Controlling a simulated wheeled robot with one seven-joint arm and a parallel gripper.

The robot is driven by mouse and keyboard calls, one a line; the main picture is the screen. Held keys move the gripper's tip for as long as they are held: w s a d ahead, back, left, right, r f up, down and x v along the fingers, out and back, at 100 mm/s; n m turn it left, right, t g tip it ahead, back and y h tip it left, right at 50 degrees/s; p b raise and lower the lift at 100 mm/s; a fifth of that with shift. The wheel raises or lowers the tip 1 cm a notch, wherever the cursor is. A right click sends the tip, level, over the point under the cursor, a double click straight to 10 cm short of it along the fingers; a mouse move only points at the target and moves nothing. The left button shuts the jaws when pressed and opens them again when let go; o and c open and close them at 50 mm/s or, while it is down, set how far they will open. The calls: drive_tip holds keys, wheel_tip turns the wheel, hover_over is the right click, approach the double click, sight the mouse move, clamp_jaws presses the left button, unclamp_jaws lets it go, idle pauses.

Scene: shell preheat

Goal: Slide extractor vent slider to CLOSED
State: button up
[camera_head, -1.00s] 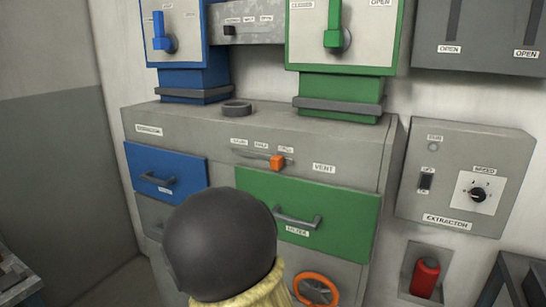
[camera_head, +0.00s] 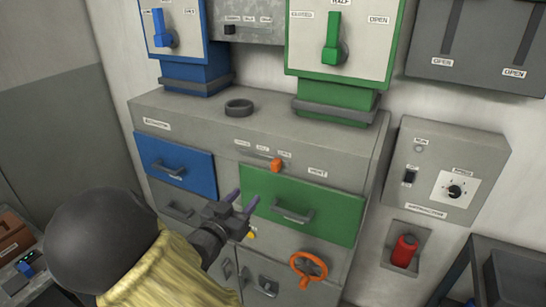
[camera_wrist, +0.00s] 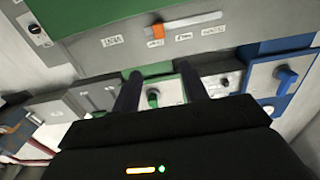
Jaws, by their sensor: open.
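The vent slider is an orange knob (camera_head: 277,165) in a short horizontal slot on the grey front of the machine (camera_head: 345,140). The knob sits at the right end of the slot, below the rightmost of several small labels too small to read surely. A VENT-like label (camera_head: 318,172) is to its right. In the wrist view, which looks turned over, the orange knob (camera_wrist: 158,31) is at the slot's left end. My gripper (camera_head: 241,198) is open and empty, in front of the green drawer, below and left of the knob, not touching it.
The green drawer (camera_head: 335,213) and blue drawer (camera_head: 195,160) have protruding handles. An orange handwheel (camera_head: 309,268) is lower down. Green and blue hoppers stand above. A wall box with a dial (camera_head: 455,190) and a red cylinder (camera_head: 404,250) are to the right.

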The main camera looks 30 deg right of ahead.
sight(274, 165)
drive_tip(key=shift+f, duration=0.1)
drive_tip(key=p+x, duration=0.4)
drive_tip(key=x, duration=1.2)
drive_tip(key=shift+w+d+p, duration=0.15)
drive_tip(key=shift+d+p, duration=0.05)
drive_tip(key=shift+p, duration=0.1)
drive_tip(key=shift+w+d, duration=0.35)
drive_tip(key=shift+d, duration=0.05)
clamp_jaws()
